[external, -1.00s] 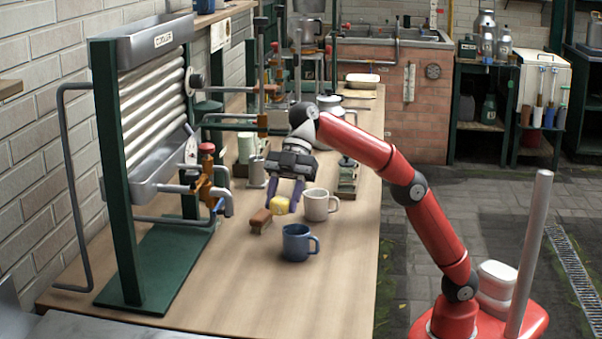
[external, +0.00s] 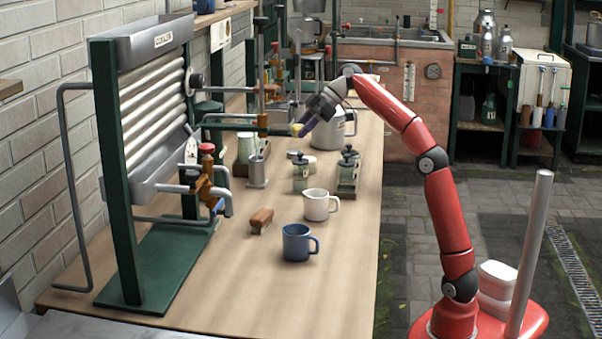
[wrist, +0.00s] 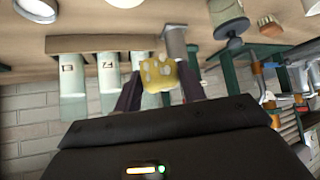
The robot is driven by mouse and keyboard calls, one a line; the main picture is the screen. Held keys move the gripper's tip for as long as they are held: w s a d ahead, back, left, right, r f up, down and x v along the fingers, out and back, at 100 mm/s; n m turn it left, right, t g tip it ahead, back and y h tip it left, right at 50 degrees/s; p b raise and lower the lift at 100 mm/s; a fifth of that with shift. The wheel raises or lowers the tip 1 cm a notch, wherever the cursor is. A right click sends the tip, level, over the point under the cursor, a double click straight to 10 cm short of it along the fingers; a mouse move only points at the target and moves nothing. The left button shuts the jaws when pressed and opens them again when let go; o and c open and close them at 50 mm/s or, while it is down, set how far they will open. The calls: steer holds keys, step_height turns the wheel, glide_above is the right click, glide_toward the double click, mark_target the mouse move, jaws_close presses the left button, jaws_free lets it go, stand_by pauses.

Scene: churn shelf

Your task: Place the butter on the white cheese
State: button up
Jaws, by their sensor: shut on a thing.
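My gripper (external: 301,127) is raised above the far part of the wooden table in the external view, tilted down to the left. It is shut on a yellow block, the butter (external: 296,130). In the wrist view, the butter (wrist: 159,75) shows pale spots and sits between the dark fingers of my gripper (wrist: 160,85). A pale, low, round thing (external: 309,166), perhaps the white cheese, lies on the table below the gripper, partly hidden by a small jar. I cannot tell for certain that it is the cheese.
Small dark-lidded jars (external: 300,176) stand close to the pale round thing, with a rack (external: 347,184) to their right. A large pot (external: 335,130) stands behind. A cream mug (external: 317,205), blue mug (external: 298,243) and brown brush (external: 261,220) are nearer. The table's front is clear.

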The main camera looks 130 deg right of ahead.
mark_target(311, 158)
steer(key=shift+m+h, duration=0.3)
steer(key=s+f+b, duration=0.2)
steer(key=s+f, duration=0.1)
steer(key=shift+s+d+f, duration=0.2)
steer(key=shift+s+d, duration=0.1)
steer(key=shift+d, duration=0.1)
steer(key=shift+f+b, duration=1.1)
steer(key=shift+f, duration=0.85)
steer(key=shift+f, duration=0.2)
steer(key=o, duration=1)
steer(key=shift+c, duration=0.2)
steer(key=shift+r, duration=0.15)
